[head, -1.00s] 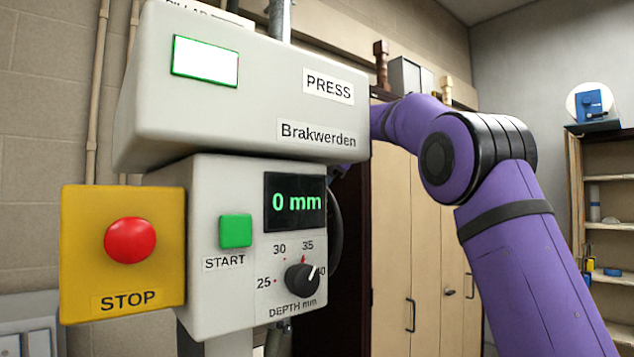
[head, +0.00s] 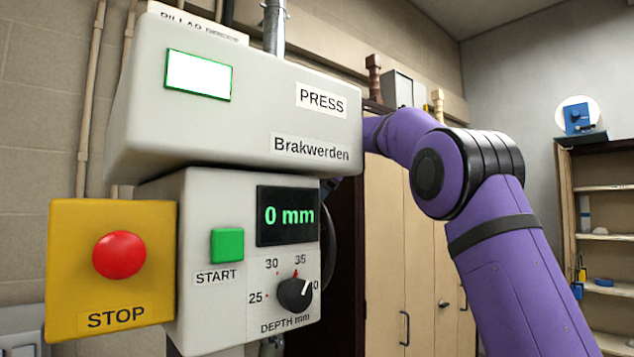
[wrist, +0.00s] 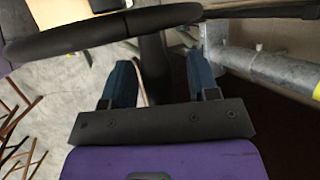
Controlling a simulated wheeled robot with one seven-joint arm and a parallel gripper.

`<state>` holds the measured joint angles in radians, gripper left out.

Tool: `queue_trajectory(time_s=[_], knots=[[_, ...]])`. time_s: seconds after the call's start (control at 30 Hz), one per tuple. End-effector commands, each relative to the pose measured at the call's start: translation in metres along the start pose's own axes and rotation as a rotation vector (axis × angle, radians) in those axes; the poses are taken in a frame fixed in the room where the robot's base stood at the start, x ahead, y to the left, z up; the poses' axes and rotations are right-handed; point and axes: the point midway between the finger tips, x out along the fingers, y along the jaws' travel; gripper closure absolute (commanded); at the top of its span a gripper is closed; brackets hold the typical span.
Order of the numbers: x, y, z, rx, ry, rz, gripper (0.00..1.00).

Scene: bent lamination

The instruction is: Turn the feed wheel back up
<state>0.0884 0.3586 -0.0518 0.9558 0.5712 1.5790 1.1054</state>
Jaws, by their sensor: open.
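The feed wheel shows in the wrist view as a dark rim (wrist: 105,30) crossing the top, with a dark spoke or hub arm (wrist: 153,72) running down from it. My gripper (wrist: 160,68) is open, with its blue fingers on either side of that dark part. I cannot tell whether either finger touches it. In the head view only a dark sliver of the wheel (head: 328,235) shows behind the right side of the press control box (head: 200,300). My gripper is hidden there behind the press. The depth display (head: 288,215) reads 0 mm.
A yellow STOP box with a red button (head: 119,255) and a green START button (head: 227,245) are on the front. A grey pipe (wrist: 265,68) runs close to the right finger. Cupboards (head: 390,230) stand behind.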

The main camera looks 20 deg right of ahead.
Motion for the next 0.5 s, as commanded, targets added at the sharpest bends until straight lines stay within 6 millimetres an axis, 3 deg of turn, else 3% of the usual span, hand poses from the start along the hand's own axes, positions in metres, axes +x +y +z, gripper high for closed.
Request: queue_trajectory(time_s=[0.5], knots=[[-0.084, -0.001, -0.001, -0.001, 0.001, -0.003, 0.45]])
